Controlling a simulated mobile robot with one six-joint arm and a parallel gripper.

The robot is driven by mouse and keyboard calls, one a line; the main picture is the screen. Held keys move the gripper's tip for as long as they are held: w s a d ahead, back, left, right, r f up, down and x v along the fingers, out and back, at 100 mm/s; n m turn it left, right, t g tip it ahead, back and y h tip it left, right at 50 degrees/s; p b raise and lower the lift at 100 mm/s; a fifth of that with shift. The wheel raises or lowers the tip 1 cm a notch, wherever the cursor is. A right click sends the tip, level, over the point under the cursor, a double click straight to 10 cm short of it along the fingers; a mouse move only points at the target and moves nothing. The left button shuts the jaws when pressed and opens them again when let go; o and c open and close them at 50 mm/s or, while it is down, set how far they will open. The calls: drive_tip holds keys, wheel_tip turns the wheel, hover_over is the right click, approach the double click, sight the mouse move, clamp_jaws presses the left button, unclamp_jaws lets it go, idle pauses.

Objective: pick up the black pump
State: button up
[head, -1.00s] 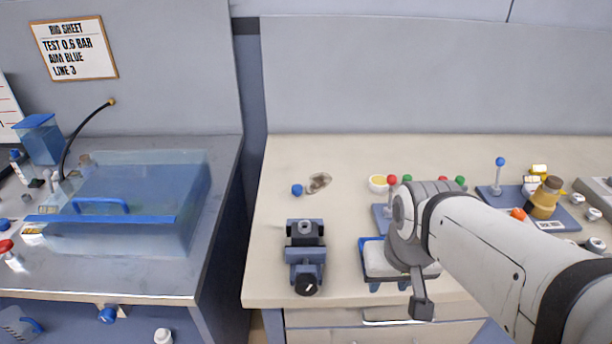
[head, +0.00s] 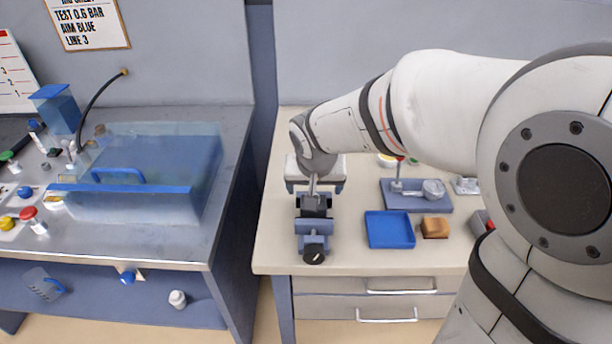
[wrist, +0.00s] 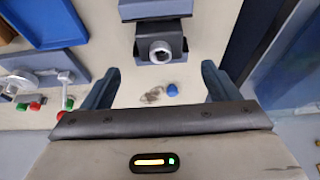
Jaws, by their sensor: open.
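I cannot make out anything that is surely the black pump. A dark blue-grey, vise-like device with a black knob (head: 313,232) stands near the front left of the beige bench. In the wrist view the device (wrist: 163,22) shows at the top, with a pale round opening facing my gripper. My gripper (wrist: 159,67) is open and empty, its two fingers apart over the bench. In the head view my gripper appears just behind the device, and my wrist partly hides its fingers.
A blue tray (head: 390,230) and a brown block (head: 435,228) lie right of the device. A blue-grey fixture (head: 415,196) stands behind them. A blue cap (wrist: 172,89) and a dark stain (wrist: 152,95) lie below my fingers. A clear blue tank (head: 140,212) stands on the left bench.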

drive_tip(key=x, duration=0.8)
drive_tip(key=shift+s+a+f, duration=0.1)
drive_tip(key=shift+s, duration=0.2)
drive_tip(key=c, duration=1.2)
